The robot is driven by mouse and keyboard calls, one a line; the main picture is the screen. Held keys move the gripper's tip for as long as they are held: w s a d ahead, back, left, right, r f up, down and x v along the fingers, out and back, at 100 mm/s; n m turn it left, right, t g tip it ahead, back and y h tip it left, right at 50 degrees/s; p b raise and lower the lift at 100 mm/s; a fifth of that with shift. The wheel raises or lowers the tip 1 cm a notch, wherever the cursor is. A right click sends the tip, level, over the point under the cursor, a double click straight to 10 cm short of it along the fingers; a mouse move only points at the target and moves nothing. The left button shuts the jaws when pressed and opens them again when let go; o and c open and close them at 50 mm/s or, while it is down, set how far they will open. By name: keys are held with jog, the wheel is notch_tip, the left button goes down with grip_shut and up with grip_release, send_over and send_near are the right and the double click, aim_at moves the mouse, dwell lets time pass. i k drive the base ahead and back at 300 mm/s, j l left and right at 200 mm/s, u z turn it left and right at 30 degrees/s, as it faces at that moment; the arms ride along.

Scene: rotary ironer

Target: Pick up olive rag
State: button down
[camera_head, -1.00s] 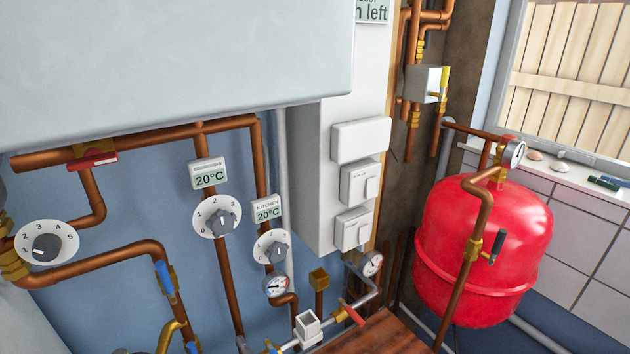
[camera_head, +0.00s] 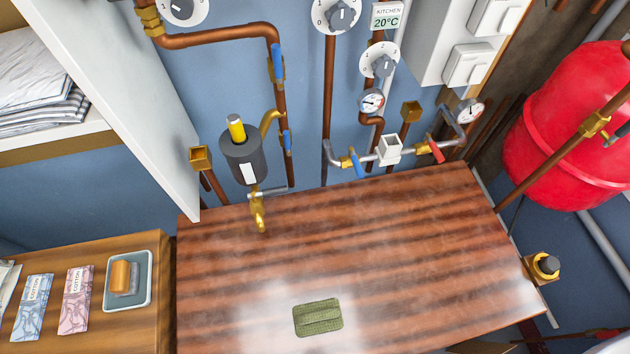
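The olive rag (camera_head: 318,318) is a small folded green cloth. My gripper is not in view.
Copper pipes, dials and valves line the blue wall behind the worktop. A brass tap (camera_head: 259,212) hangs over its back edge. On the left, a lower wooden surface holds a grey tray (camera_head: 146,297) and printed packets (camera_head: 76,299). A red tank (camera_head: 572,130) stands right. The worktop around the rag is clear.

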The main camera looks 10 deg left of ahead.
aim_at(320, 317)
jog(key=k+l+u, duration=0.25)
jog(key=u, duration=0.2)
jog(key=k+l+u, duration=0.25)
jog(key=u, duration=0.2)
jog(key=k, duration=0.1)
